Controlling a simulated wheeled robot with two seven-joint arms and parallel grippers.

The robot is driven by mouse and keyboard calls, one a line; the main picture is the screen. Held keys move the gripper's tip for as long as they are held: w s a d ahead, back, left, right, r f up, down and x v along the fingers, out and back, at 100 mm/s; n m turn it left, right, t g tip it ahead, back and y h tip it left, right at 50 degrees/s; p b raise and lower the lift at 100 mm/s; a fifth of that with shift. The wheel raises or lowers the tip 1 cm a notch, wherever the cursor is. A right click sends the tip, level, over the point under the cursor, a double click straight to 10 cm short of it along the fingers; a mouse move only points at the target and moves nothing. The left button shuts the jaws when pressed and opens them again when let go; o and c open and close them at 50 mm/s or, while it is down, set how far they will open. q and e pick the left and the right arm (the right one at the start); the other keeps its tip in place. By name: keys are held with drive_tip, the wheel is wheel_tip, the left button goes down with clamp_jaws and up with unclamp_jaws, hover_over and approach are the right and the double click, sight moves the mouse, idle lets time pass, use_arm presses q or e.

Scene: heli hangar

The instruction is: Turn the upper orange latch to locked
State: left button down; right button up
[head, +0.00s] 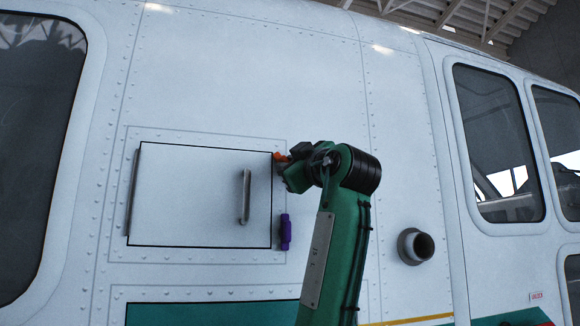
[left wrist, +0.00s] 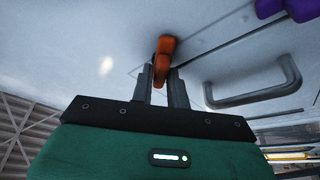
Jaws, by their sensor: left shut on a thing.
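The upper orange latch (head: 281,157) sits at the upper right corner of the closed white hatch panel (head: 190,200). My left gripper (head: 287,166) is at the latch and covers part of it in the head view. In the left wrist view the orange latch (left wrist: 163,60) stands between the two fingers of my left gripper (left wrist: 161,84), which are shut on it. Its exact turn angle is hard to tell. A purple latch (head: 286,232) sits lower on the hatch's right edge; it also shows in the left wrist view (left wrist: 285,8). My right gripper is not in view.
A grey bar handle (head: 245,197) stands out from the hatch, near the latches; it also shows in the left wrist view (left wrist: 255,97). A hinge rod (head: 133,192) runs along the hatch's left edge. A round pipe outlet (head: 415,246) sticks out to the right of my arm.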

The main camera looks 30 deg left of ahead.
use_arm(q)
drive_tip(key=n+g+p, duration=0.1)
drive_tip(key=n+p, duration=0.1)
drive_tip(key=n, duration=0.1)
drive_tip(key=n+g+h+p, duration=0.1)
drive_tip(key=n+p, duration=0.1)
drive_tip(key=n, duration=0.2)
drive_tip(key=n+g+h+p, duration=0.1)
drive_tip(key=n+p, duration=0.1)
drive_tip(key=n, duration=0.2)
drive_tip(key=shift+r+g, duration=0.1)
drive_tip(key=shift+g, duration=0.3)
drive_tip(key=shift+n, duration=0.3)
drive_tip(key=c, duration=1.4)
unclamp_jaws()
drive_tip(key=shift+c, duration=0.2)
drive_tip(key=shift+d, duration=0.15)
